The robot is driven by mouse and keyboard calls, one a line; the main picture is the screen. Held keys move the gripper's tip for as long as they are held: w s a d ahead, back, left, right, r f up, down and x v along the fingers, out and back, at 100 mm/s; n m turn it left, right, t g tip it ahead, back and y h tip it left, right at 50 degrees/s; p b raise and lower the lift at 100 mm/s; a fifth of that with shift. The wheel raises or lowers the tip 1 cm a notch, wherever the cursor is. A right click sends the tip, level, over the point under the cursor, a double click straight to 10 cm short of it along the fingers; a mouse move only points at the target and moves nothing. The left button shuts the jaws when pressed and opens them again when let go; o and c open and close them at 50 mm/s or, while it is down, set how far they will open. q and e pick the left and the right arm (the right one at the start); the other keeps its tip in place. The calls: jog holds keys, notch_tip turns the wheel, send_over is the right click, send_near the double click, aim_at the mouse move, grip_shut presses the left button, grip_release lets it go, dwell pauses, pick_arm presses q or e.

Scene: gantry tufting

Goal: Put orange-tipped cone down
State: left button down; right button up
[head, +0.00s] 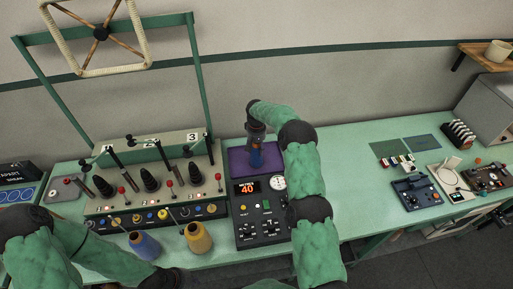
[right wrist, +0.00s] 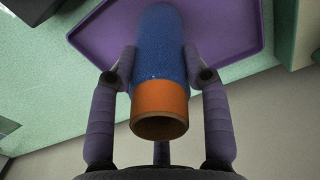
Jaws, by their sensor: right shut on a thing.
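The orange-tipped cone (right wrist: 160,70) is a blue thread cone with an orange end that faces the right wrist camera. My right gripper (right wrist: 162,72) is shut on it, one finger on each side. The cone is over the purple tray (right wrist: 240,25), and I cannot tell whether it touches the tray floor. In the head view the right gripper (head: 256,150) is above the purple tray (head: 236,163), with the cone (head: 256,159) small below it. My left gripper (head: 180,279) is at the bottom edge, dark and partly cut off; its fingers are unclear.
A control panel (head: 262,225) reading 40 lies in front of the tray. A machine with several spindles (head: 150,178) stands left.

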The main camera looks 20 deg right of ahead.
jog(key=shift+f, duration=0.1)
jog(key=o, duration=1.3)
notch_tip(320, 180, up, 12)
jog(key=shift+r+b, duration=0.1)
jog(key=shift+b, duration=0.6)
